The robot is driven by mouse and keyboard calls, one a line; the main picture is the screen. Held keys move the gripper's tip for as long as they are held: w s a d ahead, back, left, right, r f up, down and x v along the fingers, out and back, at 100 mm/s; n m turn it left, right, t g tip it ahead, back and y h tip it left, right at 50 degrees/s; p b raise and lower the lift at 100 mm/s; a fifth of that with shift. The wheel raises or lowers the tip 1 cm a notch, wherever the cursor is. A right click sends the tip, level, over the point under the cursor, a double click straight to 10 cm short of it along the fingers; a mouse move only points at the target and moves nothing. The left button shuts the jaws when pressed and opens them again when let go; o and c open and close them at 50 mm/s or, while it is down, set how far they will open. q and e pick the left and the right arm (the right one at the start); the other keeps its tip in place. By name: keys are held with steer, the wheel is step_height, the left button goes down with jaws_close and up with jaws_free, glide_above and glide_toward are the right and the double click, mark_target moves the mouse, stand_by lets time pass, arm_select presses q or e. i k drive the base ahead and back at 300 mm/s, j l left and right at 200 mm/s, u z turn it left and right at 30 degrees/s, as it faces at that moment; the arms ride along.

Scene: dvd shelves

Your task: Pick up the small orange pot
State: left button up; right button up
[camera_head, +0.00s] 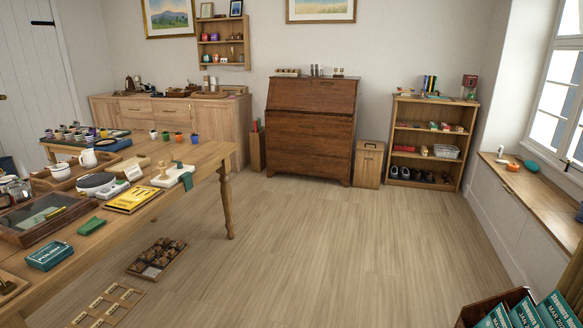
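Neither of my grippers shows in this view.
The floor (310,240) in the middle is clear. A crate (478,308) stands at the lower right.

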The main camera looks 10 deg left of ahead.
mark_target(179, 136)
steer(key=i+z, duration=0.1)
steer(key=i, duration=1.3)
steer(key=i+j, duration=0.15)
steer(key=i, duration=1.2)
steer(key=i+j+u, duration=0.1)
steer(key=i+u, duration=0.2)
steer(key=i, duration=0.2)
steer(key=i+u, duration=0.3)
steer(key=i, duration=0.2)
steer(key=i+l+u, duration=0.3)
steer(key=i, duration=0.2)
steer(key=i+l+u, duration=0.25)
steer(key=i, duration=0.25)
steer(key=i+u, duration=0.45)
steer(key=i+l+u, duration=0.15)
steer(key=i+u, duration=0.25)
steer(key=i+l+u, duration=0.25)
steer(key=u, duration=0.2)
steer(key=i+l+u, duration=0.6)
steer(key=l+u, duration=0.25)
